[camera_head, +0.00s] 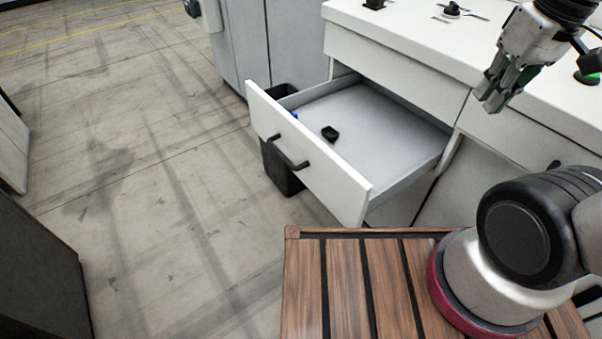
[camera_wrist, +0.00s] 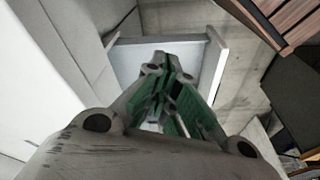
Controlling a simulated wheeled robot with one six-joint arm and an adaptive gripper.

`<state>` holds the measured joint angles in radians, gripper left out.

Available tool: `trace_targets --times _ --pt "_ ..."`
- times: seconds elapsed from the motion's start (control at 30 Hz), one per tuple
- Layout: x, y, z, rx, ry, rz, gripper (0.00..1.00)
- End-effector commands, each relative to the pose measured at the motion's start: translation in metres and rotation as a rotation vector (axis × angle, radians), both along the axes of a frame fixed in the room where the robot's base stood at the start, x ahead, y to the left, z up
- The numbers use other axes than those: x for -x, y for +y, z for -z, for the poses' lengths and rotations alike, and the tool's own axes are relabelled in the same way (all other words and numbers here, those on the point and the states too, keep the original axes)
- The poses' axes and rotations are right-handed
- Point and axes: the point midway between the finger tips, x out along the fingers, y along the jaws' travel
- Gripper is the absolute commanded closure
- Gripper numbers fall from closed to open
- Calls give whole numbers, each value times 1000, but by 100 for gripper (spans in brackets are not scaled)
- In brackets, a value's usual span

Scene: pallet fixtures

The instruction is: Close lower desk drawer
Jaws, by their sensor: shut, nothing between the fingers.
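The lower desk drawer (camera_head: 385,128) is pulled well out from the white desk. Its white front panel (camera_head: 330,183) carries a dark bar handle (camera_head: 287,154) and faces the open floor. A small black object (camera_head: 330,133) lies inside, and a bit of blue shows near the front panel's inner side. My gripper (camera_head: 488,100) is shut and empty, above the desk side to the right of the drawer, apart from it. In the wrist view my gripper (camera_wrist: 160,60) covers part of the open drawer (camera_wrist: 128,60) below.
The white desk top (camera_head: 412,28) holds small dark items and a green button (camera_head: 587,78). A dark bin (camera_head: 282,172) stands behind the drawer front. A slatted wooden platform (camera_head: 345,285) is close in front of the drawer. The concrete floor (camera_head: 150,150) at left is clear.

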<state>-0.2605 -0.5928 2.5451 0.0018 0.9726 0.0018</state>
Motion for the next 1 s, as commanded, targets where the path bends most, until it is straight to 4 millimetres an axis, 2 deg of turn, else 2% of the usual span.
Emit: trace_targets --times 0.03,0.2,0.37,0.47,0.6,0.8,0.87,0.93,1.0 --pt "-8 23 13 25 69 -97 100" --pt "-27 96 49 164 233 -397 100" --pt "-31 167 89 346 339 -695 100" --pt "-25 211 119 477 387 -886 100" --pt "-8 271 168 676 429 -1158 100" --pt "16 338 235 939 442 -1494 100" --pt "17 352 250 997 439 -1566 100" --pt "6 369 259 1047 426 -1633 100" --pt "-7 393 249 1075 375 -1703 100"
